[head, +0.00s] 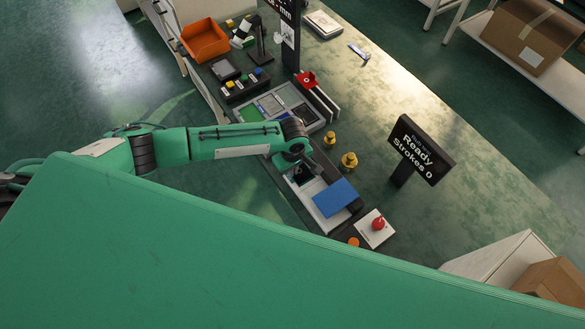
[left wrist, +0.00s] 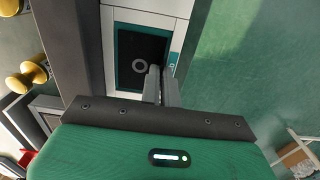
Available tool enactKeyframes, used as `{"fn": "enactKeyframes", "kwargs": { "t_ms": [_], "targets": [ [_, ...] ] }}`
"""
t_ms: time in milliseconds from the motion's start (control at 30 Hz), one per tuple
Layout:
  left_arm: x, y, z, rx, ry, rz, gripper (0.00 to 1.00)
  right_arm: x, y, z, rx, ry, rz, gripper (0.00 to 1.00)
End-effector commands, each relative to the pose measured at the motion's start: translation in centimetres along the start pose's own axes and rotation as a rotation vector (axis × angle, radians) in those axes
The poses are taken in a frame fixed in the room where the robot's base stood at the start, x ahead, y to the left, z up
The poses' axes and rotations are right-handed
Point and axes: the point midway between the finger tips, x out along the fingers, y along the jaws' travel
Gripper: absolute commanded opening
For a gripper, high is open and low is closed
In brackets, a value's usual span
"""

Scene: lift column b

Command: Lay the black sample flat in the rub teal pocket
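The black sample (left wrist: 138,60), a dark square with a grey ring on it, shows face-up inside the teal-edged pocket (left wrist: 117,52) in the left wrist view. It looks flat there, but its lower right part is hidden by my fingers. In the head view the dark square (head: 302,176) is partly covered by my arm. My left gripper (left wrist: 161,72) is over the lower right of the sample, its two fingers close together with only a narrow gap. I cannot tell whether they touch or pinch the sample. My right gripper is in neither view.
A blue block (head: 335,198) lies on the white strip beside the pocket. Brass weights (head: 348,160) and a dark sign (head: 421,150) reading "Ready Strokes 0" stand to the right. A red-knobbed piece (head: 378,224) is nearer. A compartment tray (head: 310,121) and an orange bin (head: 205,40) are farther back.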

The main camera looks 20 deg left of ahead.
Motion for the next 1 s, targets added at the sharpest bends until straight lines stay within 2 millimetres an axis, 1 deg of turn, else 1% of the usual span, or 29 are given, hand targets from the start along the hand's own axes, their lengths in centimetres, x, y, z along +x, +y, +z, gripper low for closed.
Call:
{"fn": "enactKeyframes", "kwargs": {
  "t_ms": [67,100,167,200,467,567,667,767,1000],
  "targets": [
    [0.3,0.0,0.0,-0.001,0.0,-0.001,0.0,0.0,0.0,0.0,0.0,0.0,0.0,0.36],
    [0.2,0.0,0.0,0.0,0.0,0.0,0.09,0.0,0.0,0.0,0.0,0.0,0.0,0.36],
    [0.2,0.0,0.0,0.0,0.0,0.0,0.2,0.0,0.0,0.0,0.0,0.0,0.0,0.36],
    [0.2,0.0,0.0,0.0,0.0,0.0,0.25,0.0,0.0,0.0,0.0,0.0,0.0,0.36],
    [0.1,0.0,0.0,0.0,0.0,0.0,0.25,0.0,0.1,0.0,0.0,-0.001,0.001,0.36],
    [-0.2,0.0,0.0,0.0,0.0,0.001,0.25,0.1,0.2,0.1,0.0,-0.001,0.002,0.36],
    [-1.3,0.1,0.0,0.0,-0.002,0.002,0.25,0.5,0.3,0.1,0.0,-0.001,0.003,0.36],
    [-3.0,0.1,0.0,-0.001,-0.001,0.004,0.25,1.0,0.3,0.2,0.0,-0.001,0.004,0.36],
    [-8.3,0.1,0.0,0.001,0.0,0.004,0.25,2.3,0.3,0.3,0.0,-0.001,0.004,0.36]
  ]
}}
